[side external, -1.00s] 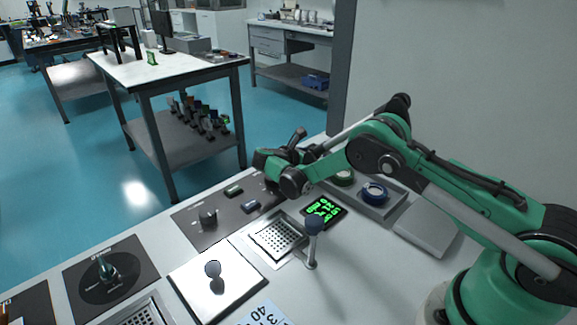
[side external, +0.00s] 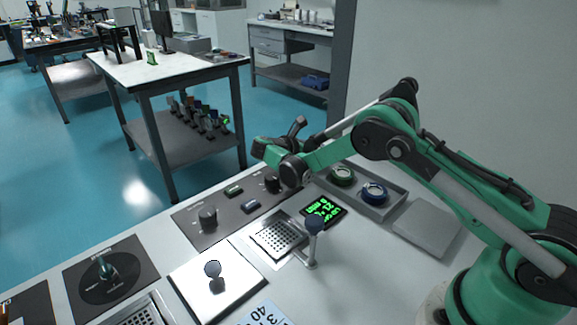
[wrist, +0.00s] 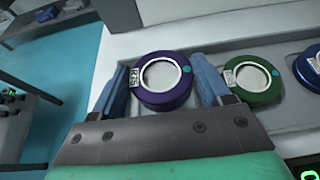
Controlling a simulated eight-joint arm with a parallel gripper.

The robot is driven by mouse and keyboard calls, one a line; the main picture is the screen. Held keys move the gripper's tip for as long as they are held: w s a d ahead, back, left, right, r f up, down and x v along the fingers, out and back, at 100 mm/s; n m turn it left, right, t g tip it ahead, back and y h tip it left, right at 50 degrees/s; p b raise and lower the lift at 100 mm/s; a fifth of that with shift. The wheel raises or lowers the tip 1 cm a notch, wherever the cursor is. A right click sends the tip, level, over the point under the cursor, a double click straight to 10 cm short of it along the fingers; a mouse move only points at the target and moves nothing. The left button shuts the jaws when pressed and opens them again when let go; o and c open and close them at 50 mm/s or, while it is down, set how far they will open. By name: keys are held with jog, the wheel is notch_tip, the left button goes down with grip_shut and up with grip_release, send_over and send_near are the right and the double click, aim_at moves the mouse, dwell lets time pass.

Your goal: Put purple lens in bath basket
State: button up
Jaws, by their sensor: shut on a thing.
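The purple lens (wrist: 163,101), a round purple ring with a clear centre and a white label, sits between the two blue fingers of my gripper (wrist: 162,80) in the wrist view. My gripper is shut on it. In the side view the end of my arm is above the back of the bench, beyond the control panel; its fingertips and the purple lens are hidden there.
A green lens (side external: 342,174) and a blue lens (side external: 374,193) sit in a grey tray (side external: 392,208). A lit green display (side external: 322,211), a panel with knobs (side external: 208,218) and a shiny square plate (side external: 225,290) lie around the basket. Another perforated piece (side external: 140,314) is at lower left.

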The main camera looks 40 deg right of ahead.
notch_tip(320, 180, up, 18)
jog(key=n+t, duration=0.1)
jog(key=s+a+r+n+t+y, duration=0.3)
jog(key=a+n+t+y, duration=0.1)
jog(key=a+n+t, duration=0.2)
jog(key=s+a+r+n+t+y, duration=0.2)
jog(key=a+n+t+y, duration=0.3)
jog(key=a, duration=0.4)
jog(key=r+n+t, duration=0.1)
jog(key=n, duration=0.1)
jog(key=shift+s+a+r+n+y, duration=0.2)
jog(key=shift+s+r+n+y, duration=0.1)
jog(key=shift+s+n, duration=0.1)
jog(key=shift+w+d+f, duration=0.1)
jog(key=shift+d, duration=0.05)
jog(key=w+d+f+m+g+h, duration=0.2)
jog(key=d+f+m+g+h, duration=0.1)
jog(key=d+m+g, duration=0.3)
jog(key=w+d+f+m+g+h, duration=0.3)
jog(key=d+f+m+g+h, duration=0.1)
jog(key=d+m+g+h, duration=0.2)
jog(key=d+m+g, duration=0.1)
jog(key=d+m, duration=0.1)
jog(key=d, duration=0.1)
jog(key=shift+w+m, duration=0.3)
jog(key=shift+m, duration=0.1)
